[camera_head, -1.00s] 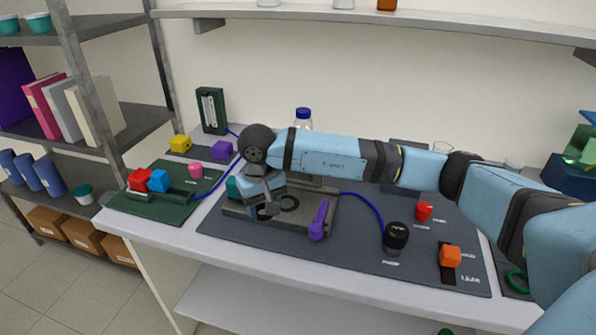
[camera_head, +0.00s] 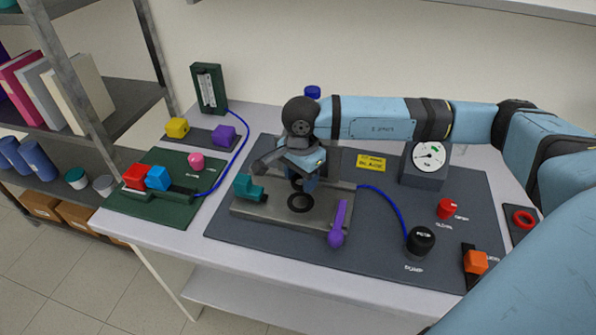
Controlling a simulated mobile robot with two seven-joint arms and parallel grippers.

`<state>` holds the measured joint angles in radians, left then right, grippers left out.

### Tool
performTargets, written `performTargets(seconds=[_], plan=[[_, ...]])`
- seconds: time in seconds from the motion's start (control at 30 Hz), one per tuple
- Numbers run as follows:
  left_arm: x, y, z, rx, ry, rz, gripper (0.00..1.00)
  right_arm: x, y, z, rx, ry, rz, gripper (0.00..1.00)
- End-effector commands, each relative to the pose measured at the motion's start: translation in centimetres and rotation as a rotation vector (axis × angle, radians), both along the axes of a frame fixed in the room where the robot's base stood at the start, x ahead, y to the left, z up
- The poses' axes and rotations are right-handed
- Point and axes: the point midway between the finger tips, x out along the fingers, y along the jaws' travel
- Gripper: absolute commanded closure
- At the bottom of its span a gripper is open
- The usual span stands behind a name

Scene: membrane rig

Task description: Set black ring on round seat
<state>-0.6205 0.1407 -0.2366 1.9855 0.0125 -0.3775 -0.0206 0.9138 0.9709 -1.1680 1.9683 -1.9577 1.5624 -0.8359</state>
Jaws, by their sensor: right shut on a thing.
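My right gripper (camera_head: 298,180) reaches down over the grey metal block of the rig. It is shut on a thin dark piece, which looks like the black ring (camera_head: 296,187); the fingers and wrist hide much of it. Just in front and below, a dark round seat (camera_head: 301,203) shows on top of the metal block (camera_head: 268,209). The held ring appears at or slightly above the back of the seat; I cannot tell whether they touch. My left gripper is not in view.
A teal piece (camera_head: 247,188) stands at the block's left end and a purple lever (camera_head: 339,225) at its right. A blue cable runs to the black knob (camera_head: 420,240). A gauge (camera_head: 428,158) stands behind. A red ring (camera_head: 523,218) lies at the far right.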

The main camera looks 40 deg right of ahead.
Motion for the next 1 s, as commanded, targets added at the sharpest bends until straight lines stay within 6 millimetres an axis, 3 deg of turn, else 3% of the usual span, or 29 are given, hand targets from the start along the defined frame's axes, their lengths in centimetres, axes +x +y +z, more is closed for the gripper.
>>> performTargets(seconds=[0.8,1.0], plan=[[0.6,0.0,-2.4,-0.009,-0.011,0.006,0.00,0.0,0.0,-6.2,0.000,0.000,0.003,0.73],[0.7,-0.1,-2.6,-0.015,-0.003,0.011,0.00,0.0,0.0,-6.4,0.000,0.000,0.003,0.73]])
